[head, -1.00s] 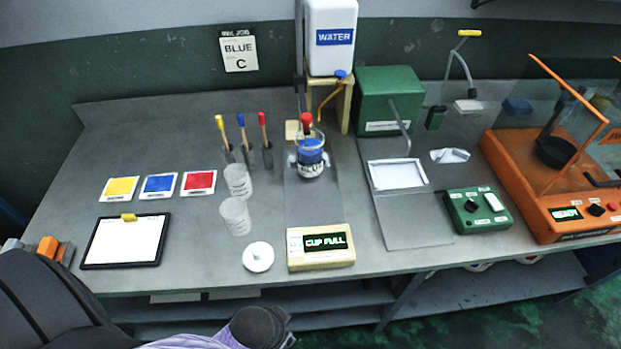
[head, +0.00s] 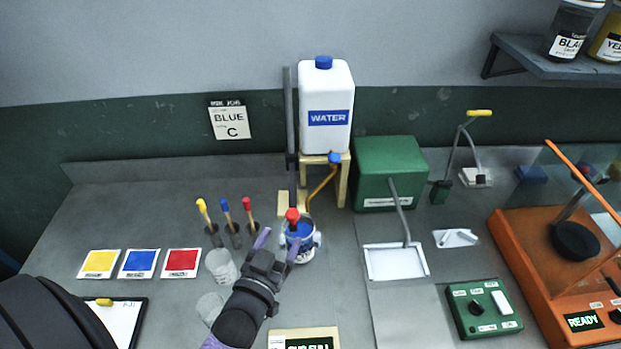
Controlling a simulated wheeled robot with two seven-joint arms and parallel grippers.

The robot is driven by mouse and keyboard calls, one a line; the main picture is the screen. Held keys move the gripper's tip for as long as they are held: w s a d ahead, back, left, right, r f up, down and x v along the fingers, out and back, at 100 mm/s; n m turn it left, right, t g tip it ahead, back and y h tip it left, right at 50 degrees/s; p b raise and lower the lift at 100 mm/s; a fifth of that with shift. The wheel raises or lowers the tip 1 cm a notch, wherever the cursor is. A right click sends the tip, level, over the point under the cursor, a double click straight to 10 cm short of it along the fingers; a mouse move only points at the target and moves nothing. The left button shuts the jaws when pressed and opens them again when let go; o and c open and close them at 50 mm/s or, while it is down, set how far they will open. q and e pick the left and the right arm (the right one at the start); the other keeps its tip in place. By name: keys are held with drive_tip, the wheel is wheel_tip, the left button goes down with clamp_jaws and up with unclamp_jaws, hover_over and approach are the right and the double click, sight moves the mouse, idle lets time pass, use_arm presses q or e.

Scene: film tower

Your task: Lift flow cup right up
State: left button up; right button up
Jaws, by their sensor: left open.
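The flow cup (head: 303,238) holds blue liquid and stands upright at the stand below the water tank, with a red-topped piece (head: 292,215) at its top. My left gripper (head: 278,243) reaches in from the lower left and is open. One finger is left of the cup, and the other overlaps the cup's front left side. I cannot tell whether it touches. The gripper hides part of the cup's lower left. My right gripper is out of view.
A white water tank (head: 325,105) stands behind the cup on a wooden stand. Clear beakers (head: 221,266) and colour-topped sticks (head: 226,207) are left of my gripper. A green box (head: 388,172) stands at right. A display box (head: 305,337) is in front.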

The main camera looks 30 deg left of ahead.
sight(290, 219)
use_arm(q)
drive_tip(key=w, duration=0.4)
drive_tip(key=shift+w+a+r, duration=0.15)
drive_tip(key=shift+a+r, duration=0.1)
drive_tip(key=shift+a, duration=0.1)
drive_tip(key=w, duration=0.3)
drive_tip(key=shift+w+a+f+b, duration=0.1)
drive_tip(key=shift+a+b, duration=0.15)
drive_tip(key=shift+b, duration=0.15)
drive_tip(key=shift+w+a, duration=0.1)
drive_tip(key=shift+w, duration=0.45)
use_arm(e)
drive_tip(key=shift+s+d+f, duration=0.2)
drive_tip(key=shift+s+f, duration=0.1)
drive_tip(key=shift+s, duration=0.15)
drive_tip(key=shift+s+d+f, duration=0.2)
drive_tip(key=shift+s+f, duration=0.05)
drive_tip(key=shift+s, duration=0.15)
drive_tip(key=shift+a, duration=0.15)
use_arm(q)
drive_tip(key=shift+c, duration=1.3)
drive_tip(key=c, duration=0.7)
clamp_jaws()
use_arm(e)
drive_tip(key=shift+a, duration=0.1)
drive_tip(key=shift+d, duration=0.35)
